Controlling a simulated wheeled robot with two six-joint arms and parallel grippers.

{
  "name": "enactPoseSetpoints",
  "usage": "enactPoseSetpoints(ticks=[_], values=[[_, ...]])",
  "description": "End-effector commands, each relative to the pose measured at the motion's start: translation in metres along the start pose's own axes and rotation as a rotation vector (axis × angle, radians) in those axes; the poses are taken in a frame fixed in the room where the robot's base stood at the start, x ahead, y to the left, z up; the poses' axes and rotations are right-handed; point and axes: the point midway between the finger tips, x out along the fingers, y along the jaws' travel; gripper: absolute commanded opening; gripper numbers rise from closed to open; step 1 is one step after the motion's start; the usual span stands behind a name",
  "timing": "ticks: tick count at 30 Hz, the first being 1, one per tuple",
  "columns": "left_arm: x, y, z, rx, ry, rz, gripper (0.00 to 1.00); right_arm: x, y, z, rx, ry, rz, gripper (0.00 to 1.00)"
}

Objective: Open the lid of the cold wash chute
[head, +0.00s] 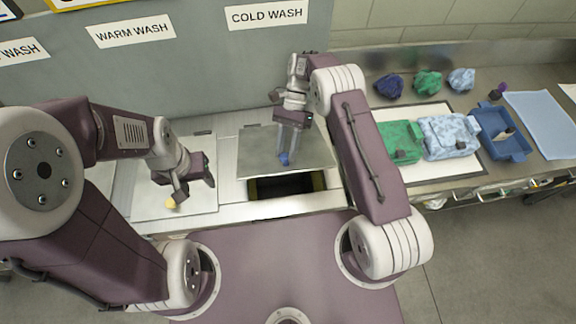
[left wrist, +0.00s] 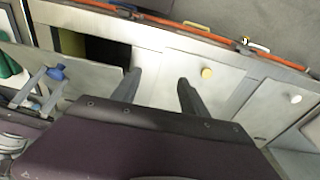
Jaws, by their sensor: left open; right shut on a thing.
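The cold wash chute lid (head: 257,150) is a grey panel with a blue knob (head: 284,158), below the COLD WASH sign. A dark opening (head: 285,187) shows along its front edge; I cannot tell whether the lid is slid back or tilted. My right gripper (head: 288,150) is shut on the blue knob. In the left wrist view the blue knob (left wrist: 55,73), the right gripper's fingers and the dark opening (left wrist: 72,43) show at the left. My left gripper (head: 182,190) is open and empty above the warm wash lid (head: 203,196); its fingers (left wrist: 159,92) are apart.
The warm wash lid has a yellow knob (head: 171,203); a white knob (left wrist: 296,99) lies beyond in the left wrist view.

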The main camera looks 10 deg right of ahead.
Motion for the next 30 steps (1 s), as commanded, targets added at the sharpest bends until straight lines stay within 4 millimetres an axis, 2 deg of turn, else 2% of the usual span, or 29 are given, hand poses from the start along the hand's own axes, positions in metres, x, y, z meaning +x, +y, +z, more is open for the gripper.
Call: enactPoseSetpoints(ticks=[2, 13, 18, 19, 23, 26, 30], values=[[0.006, 0.0, 0.001, 0.0, 0.0, 0.0, 0.52, -0.004, -0.001, 0.001, 0.002, -0.009, 0.007, 0.0], [0.005, 0.0, 0.0, 0.0, 0.0, 0.0, 0.52, -0.008, 0.001, 0.004, 0.004, -0.014, 0.016, 0.0], [0.005, 0.0, 0.0, 0.0, 0.0, 0.0, 0.04, -0.008, 0.001, 0.004, 0.003, -0.014, 0.016, 0.0], [0.005, 0.0, 0.0, -0.002, -0.001, 0.0, 0.0, -0.008, 0.001, 0.004, 0.003, -0.014, 0.016, 0.0], [0.013, -0.004, 0.001, -0.09, -0.075, 0.011, 0.0, -0.008, 0.001, 0.004, 0.003, -0.014, 0.016, 0.0], [0.029, -0.008, 0.004, -0.268, -0.225, 0.039, 0.0, -0.008, 0.001, 0.004, 0.003, -0.015, 0.017, 0.0], [0.056, -0.008, 0.008, -0.588, -0.495, 0.116, 0.0, -0.008, 0.001, 0.004, 0.003, -0.016, 0.018, 0.0]])
